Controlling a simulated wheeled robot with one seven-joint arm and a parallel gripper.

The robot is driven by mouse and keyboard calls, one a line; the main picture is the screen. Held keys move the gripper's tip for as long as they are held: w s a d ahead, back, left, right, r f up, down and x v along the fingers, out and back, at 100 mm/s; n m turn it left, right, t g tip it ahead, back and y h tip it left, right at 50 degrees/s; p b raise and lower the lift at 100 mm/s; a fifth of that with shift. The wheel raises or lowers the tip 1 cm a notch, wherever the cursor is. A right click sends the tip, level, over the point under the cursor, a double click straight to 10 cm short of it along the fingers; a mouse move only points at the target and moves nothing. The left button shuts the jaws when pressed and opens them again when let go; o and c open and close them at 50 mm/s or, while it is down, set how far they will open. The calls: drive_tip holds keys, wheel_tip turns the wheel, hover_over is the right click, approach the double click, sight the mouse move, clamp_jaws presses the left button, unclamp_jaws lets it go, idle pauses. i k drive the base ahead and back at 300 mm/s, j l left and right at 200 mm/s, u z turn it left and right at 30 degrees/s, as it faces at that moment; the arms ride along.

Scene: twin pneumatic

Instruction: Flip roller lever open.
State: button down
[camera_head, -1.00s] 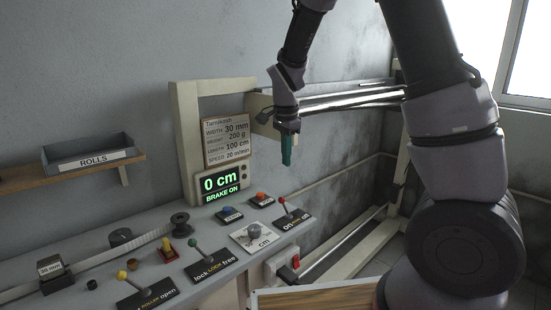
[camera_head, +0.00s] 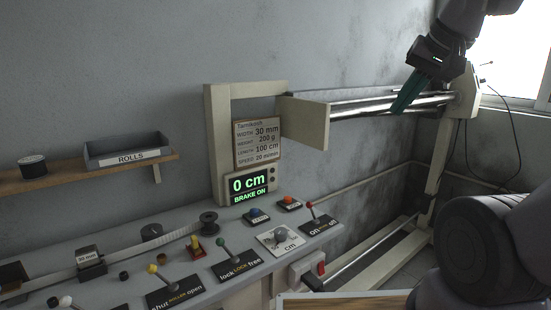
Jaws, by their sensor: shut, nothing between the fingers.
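The roller lever (camera_head: 158,275) has a yellow knob and stands at the front left of the grey control bench. Its black label plate (camera_head: 176,293) reads "shut ROLLER open". The lever leans towards the left, "shut" side. My gripper (camera_head: 400,104) is at the upper right, with teal fingers pointing down and left. It is shut and empty, in front of or beside the metal rollers, far from the lever. I cannot tell whether the fingers touch the rollers.
Nearby are the green-knobbed lock lever (camera_head: 222,250), a grey dial (camera_head: 280,238), the red-knobbed on/off lever (camera_head: 310,208) and a display (camera_head: 248,184) reading "0 cm BRAKE ON". Metal rollers (camera_head: 350,110) span the back right. A shelf (camera_head: 90,174) holds a ROLLS tray (camera_head: 128,151).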

sight(152, 269)
drive_tip(key=i+u, duration=0.1)
drive_tip(key=u, duration=2.25)
